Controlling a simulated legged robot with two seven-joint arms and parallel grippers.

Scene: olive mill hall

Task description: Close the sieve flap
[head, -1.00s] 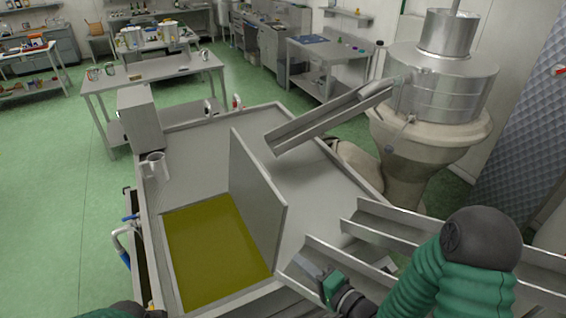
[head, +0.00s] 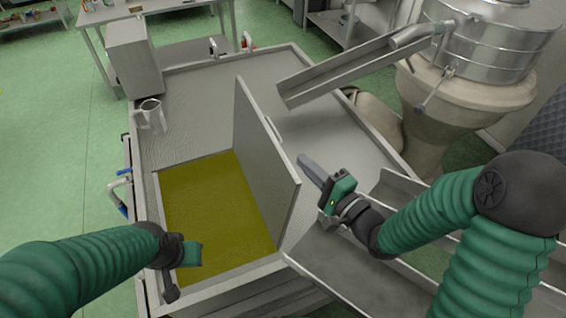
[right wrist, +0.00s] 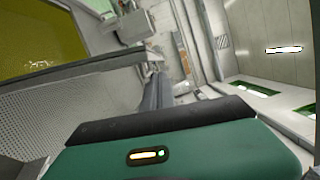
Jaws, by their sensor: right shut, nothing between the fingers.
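The sieve flap (head: 265,160) is a grey panel standing upright on the right edge of a rectangular opening in the steel tank top. Olive-yellow liquid (head: 210,205) fills the opening, and it also shows in the right wrist view (right wrist: 40,35). My right gripper (head: 303,161) is shut and empty, just right of the flap, with a visible gap. Its narrow fingers also show in the right wrist view (right wrist: 153,92). My left gripper (head: 182,272) hangs over the near left part of the opening; its fingers are too unclear to read.
A sloping chute (head: 350,68) runs from a steel mill (head: 480,45) over the tank. Another trough (head: 345,268) lies below my right arm. The tank top behind the flap is clear.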

